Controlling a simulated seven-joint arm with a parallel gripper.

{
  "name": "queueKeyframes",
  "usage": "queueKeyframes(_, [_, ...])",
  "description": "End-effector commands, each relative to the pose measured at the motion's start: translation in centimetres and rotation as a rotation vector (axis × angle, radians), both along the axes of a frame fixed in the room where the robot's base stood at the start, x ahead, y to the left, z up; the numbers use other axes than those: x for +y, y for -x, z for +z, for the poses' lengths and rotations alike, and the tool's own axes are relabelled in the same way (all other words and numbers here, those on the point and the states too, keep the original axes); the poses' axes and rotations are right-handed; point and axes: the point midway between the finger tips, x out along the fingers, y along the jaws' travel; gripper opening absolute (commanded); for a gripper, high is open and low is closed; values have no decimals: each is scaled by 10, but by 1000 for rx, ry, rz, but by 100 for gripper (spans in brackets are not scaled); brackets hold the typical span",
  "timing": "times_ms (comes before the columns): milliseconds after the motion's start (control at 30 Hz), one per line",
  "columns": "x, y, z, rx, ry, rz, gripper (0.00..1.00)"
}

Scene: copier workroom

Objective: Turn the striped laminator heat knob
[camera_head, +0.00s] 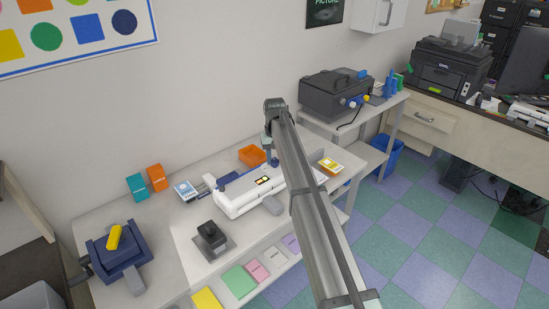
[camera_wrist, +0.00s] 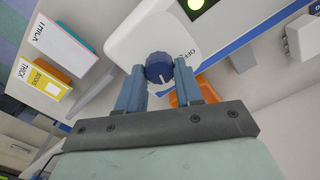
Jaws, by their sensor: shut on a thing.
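The white laminator (camera_head: 238,198) with a blue strip stands on the light table in the head view; its white end also shows in the wrist view (camera_wrist: 130,30). The heat knob (camera_wrist: 159,66) is dark blue with a white stripe, on that white end. In the wrist view the stripe points towards my gripper's palm, and a partly visible "OFF" label is to the right of the knob. My gripper (camera_wrist: 160,70) is shut on the knob, with one blue-grey finger on each side. In the head view my arm hides part of the laminator's right end.
Orange tray (camera_head: 252,155) stands behind the laminator. A yellow-and-white packet (camera_head: 331,165) lies to its right. A black-handled stamp-like device (camera_head: 211,236) and a dark blue device with a yellow handle (camera_head: 117,255) stand in front and to the left.

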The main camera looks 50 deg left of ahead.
Motion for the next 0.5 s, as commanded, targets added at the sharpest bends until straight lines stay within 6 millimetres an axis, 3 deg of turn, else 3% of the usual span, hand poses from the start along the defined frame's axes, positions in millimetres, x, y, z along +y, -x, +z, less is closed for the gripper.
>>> queueKeyframes(500, [-1, -1, 0, 0, 0, -469, 5])
